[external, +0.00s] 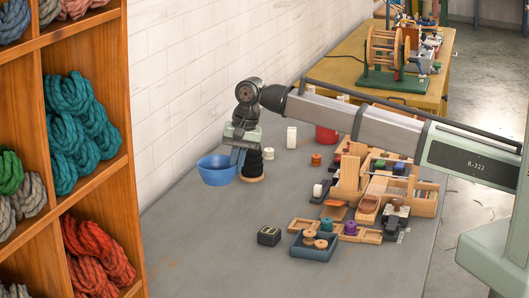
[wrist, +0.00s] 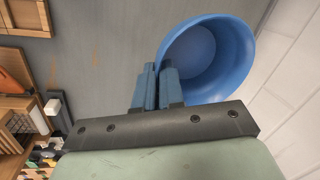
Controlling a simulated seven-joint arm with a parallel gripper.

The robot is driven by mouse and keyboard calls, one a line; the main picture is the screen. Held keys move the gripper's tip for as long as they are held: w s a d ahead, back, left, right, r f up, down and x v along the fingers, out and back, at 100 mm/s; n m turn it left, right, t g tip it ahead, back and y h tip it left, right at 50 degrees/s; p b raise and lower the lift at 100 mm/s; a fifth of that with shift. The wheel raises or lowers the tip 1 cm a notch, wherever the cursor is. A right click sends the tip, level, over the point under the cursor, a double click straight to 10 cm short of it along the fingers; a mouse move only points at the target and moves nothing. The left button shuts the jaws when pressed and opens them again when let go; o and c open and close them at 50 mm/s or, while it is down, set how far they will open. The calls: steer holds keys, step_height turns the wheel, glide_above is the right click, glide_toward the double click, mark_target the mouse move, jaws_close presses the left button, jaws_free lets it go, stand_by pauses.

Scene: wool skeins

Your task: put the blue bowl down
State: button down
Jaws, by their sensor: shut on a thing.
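The blue bowl (external: 216,172) is at the left side of the grey table in the external view, close to the white brick wall. In the wrist view the bowl (wrist: 208,58) fills the upper middle, its open side showing and its inside empty. My gripper (external: 240,158) reaches down at the bowl's right side. In the wrist view its blue-grey fingers (wrist: 158,86) are shut on the bowl's rim. I cannot tell whether the bowl's base touches the table or hangs slightly above it.
A black thread cone (external: 253,163) stands right beside my gripper. White spools (external: 291,137) and a red pot (external: 326,134) stand further back. Wooden trays and boxes (external: 400,190) crowd the right. The grey table (external: 200,235) is clear in front of the bowl.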

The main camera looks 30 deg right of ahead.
steer(key=shift+m, duration=0.4)
steer(key=shift+f, duration=5)
steer(key=shift+f, duration=0.1)
steer(key=c, duration=1.2)
jaws_free()
steer(key=shift+c, duration=0.2)
step_height(320, 180, up, 12)
steer(key=s+d, duration=0.1)
steer(key=d, duration=0.1)
